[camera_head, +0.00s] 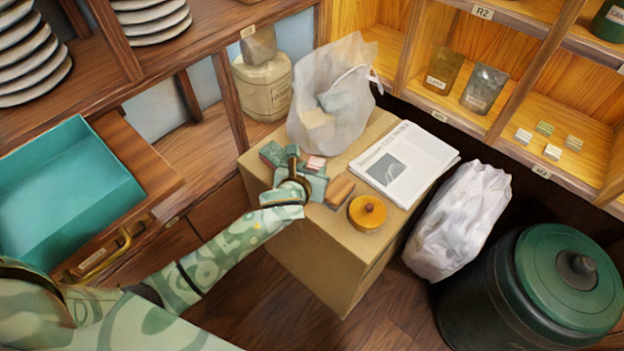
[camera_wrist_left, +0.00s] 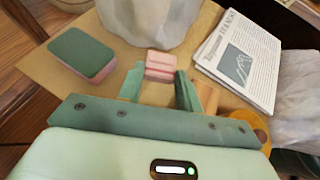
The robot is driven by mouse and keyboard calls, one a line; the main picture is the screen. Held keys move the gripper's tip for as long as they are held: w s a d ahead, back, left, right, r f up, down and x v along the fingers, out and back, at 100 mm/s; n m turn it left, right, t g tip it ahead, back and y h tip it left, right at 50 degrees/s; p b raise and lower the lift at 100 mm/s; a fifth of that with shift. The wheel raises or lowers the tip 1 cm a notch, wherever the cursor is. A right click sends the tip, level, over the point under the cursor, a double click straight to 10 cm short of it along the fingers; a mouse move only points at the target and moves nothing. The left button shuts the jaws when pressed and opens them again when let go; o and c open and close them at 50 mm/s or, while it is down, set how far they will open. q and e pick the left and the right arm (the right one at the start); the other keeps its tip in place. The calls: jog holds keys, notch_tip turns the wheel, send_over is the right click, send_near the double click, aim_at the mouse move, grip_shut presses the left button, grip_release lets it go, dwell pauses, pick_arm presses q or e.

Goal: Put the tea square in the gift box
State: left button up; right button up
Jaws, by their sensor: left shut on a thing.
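My left gripper (camera_head: 314,171) is over the top of the cardboard box, shut on a small pink block (camera_head: 316,162), which I take to be the tea square. In the left wrist view the pink block (camera_wrist_left: 160,65) sits at the tips of my left gripper (camera_wrist_left: 160,80), with pale lines across it. Whether it touches the box top is unclear. A teal open-topped box (camera_head: 60,190), seemingly the gift box, sits in a pulled-out wooden drawer at the left. Its visible inside is empty. My right gripper is out of view.
The cardboard box (camera_head: 300,262) carries a green-topped pink block (camera_wrist_left: 82,54), a translucent bag (camera_head: 335,110), a newspaper (camera_head: 405,160), a wooden piece (camera_head: 338,192) and an orange round container (camera_head: 367,212). A white bag (camera_head: 460,220) and dark green bin (camera_head: 530,295) stand right.

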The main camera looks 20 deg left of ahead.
pick_arm(q)
jog(key=shift+w+a+f, duration=0.35)
jog(key=shift+w+f, duration=0.05)
jog(key=shift+f, duration=0.3)
jog(key=f+b, duration=0.3)
jog(key=f, duration=0.1)
jog(key=shift+w+a+f+b, duration=0.1)
jog(key=shift+w+a+b, duration=0.1)
jog(key=shift+w+b, duration=0.15)
jog(key=shift+s+r, duration=0.1)
jog(key=shift+r, duration=0.2)
jog(key=shift+f, duration=0.15)
jog(key=o, duration=0.7)
jog(key=shift+c, duration=0.2)
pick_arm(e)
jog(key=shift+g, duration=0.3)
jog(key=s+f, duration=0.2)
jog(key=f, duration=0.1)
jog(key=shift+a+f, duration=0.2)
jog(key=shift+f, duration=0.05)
